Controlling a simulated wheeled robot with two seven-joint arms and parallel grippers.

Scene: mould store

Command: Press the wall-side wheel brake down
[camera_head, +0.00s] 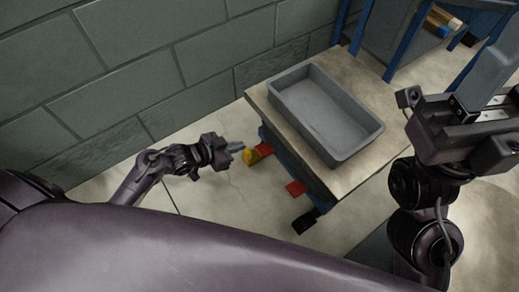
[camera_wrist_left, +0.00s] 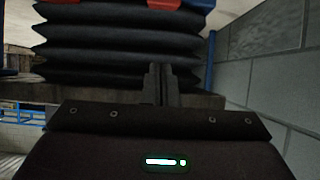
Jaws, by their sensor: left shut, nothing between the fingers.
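A yellow pedal-like piece (camera_head: 251,157) sits low at the wall-side corner of a lift table (camera_head: 355,180), next to a red piece (camera_head: 264,150); it looks like the wall-side brake. A dark piece (camera_head: 306,220) sits at the table's near corner. My left gripper (camera_head: 238,147) is shut and empty, its tips just left of the yellow piece; contact cannot be told. In the left wrist view its fingers (camera_wrist_left: 160,84) point towards black bellows (camera_wrist_left: 118,45), and the yellow piece does not show. My right gripper (camera_head: 460,130) is at the right; its jaws are unclear.
A grey tray (camera_head: 326,112) rests on the table top. A second red piece (camera_head: 295,188) is on the table's near side. A block wall (camera_head: 140,70) stands at the left and back. A blue-framed rack (camera_head: 392,40) is behind. Pale floor (camera_head: 225,195) left of the table is clear.

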